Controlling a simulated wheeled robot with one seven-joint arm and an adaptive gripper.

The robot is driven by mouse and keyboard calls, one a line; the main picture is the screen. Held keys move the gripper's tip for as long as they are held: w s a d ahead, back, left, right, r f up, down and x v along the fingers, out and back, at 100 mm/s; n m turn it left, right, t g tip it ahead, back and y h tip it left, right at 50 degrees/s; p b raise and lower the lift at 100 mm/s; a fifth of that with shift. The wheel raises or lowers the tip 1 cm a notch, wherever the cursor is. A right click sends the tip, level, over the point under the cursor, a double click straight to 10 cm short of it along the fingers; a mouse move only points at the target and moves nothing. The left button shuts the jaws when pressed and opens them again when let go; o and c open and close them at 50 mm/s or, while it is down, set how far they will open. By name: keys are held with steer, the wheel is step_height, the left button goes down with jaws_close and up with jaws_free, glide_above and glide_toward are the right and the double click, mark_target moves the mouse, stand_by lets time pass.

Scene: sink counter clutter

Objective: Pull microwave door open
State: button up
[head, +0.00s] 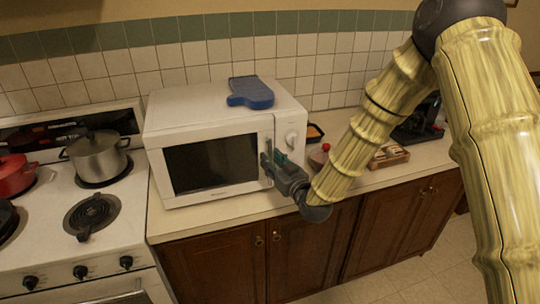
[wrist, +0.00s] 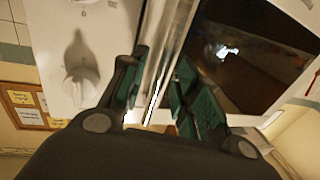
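The white microwave (head: 185,118) stands on the counter, and its door (head: 212,164) with a dark window looks shut. In the wrist view, the shiny upright door handle (wrist: 168,50) runs between the two fingers of my gripper (wrist: 161,62). The fingers are apart, one on each side of the handle. A gap shows by the right finger; contact at the left finger is unclear.
A blue object (head: 250,93) lies on top of the microwave. A stove (head: 130,215) with a steel pot (head: 97,160) and a red pot (head: 14,176) is at left. A wooden board (head: 388,157) and other items sit on the counter at right. Floor is clear in front.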

steer(key=shift+x, duration=0.75)
jaws_close()
